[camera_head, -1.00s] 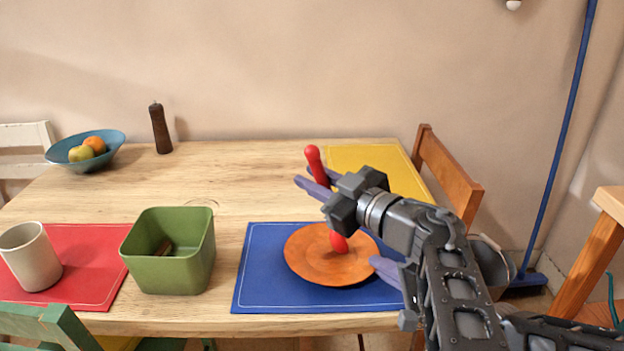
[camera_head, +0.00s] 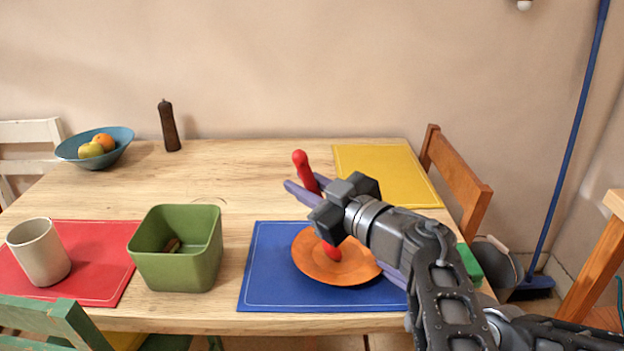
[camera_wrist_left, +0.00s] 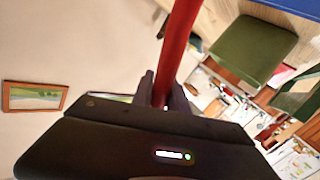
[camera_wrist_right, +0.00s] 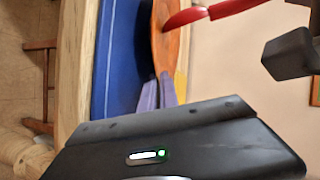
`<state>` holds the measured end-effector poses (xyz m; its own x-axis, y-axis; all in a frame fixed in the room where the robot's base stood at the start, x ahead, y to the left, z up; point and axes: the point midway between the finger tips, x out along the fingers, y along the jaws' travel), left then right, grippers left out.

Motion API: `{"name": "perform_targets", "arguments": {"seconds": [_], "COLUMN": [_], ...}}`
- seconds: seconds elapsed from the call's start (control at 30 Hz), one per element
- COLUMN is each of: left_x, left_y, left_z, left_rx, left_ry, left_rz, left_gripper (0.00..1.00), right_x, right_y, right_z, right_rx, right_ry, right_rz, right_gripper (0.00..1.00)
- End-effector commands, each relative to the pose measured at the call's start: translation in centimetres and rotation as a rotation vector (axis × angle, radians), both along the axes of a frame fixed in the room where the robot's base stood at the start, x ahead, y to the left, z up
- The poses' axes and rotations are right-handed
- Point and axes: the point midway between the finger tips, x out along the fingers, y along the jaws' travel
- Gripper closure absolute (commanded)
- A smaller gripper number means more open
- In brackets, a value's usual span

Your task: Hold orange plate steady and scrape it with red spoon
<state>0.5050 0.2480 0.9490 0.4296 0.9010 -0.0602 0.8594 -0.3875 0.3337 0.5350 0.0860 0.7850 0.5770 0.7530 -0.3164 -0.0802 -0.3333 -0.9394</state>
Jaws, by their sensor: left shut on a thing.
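The orange plate (camera_head: 318,268) is over the blue mat. In the right wrist view the plate (camera_wrist_right: 170,50) shows nearly edge-on. The red spoon (camera_head: 303,172) slants with its handle up and its bowl down at the plate; in the right wrist view its bowl (camera_wrist_right: 188,17) seems to touch the plate's upper face. My left gripper (camera_head: 305,190) is shut on the handle, which also shows in the left wrist view (camera_wrist_left: 178,45). My right gripper (camera_head: 393,276) is at the plate's right rim, partly hidden by my left arm; its fingers (camera_wrist_right: 158,82) are close together around the rim.
A green bin (camera_head: 180,268) stands left of the blue mat (camera_head: 265,290). A white cup (camera_head: 38,252) stands on a red mat (camera_head: 105,265). A yellow mat (camera_head: 385,170) lies behind. A fruit bowl (camera_head: 70,150) and pepper mill (camera_head: 169,125) stand farther back.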

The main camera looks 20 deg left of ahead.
Motion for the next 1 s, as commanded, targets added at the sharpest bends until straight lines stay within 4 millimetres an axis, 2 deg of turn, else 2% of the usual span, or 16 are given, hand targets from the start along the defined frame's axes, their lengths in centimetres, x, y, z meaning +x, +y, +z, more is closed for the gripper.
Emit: {"name": "perform_targets", "arguments": {"seconds": [0.83,1.0], "left_x": [0.1,0.8], "left_y": [0.9,0.7], "left_z": [-0.2,-0.3], "left_rx": [0.000,0.001], "left_ry": [0.003,0.003], "left_rz": [0.003,0.003], "left_gripper": [1.00,1.00], "right_x": [0.0,0.0], "right_y": [-0.1,-0.1], "right_z": [-0.2,-0.2], "right_rx": [-0.001,-0.001], "right_ry": [0.005,0.005], "right_rz": [-0.001,-0.001], "right_gripper": [1.00,1.00]}}
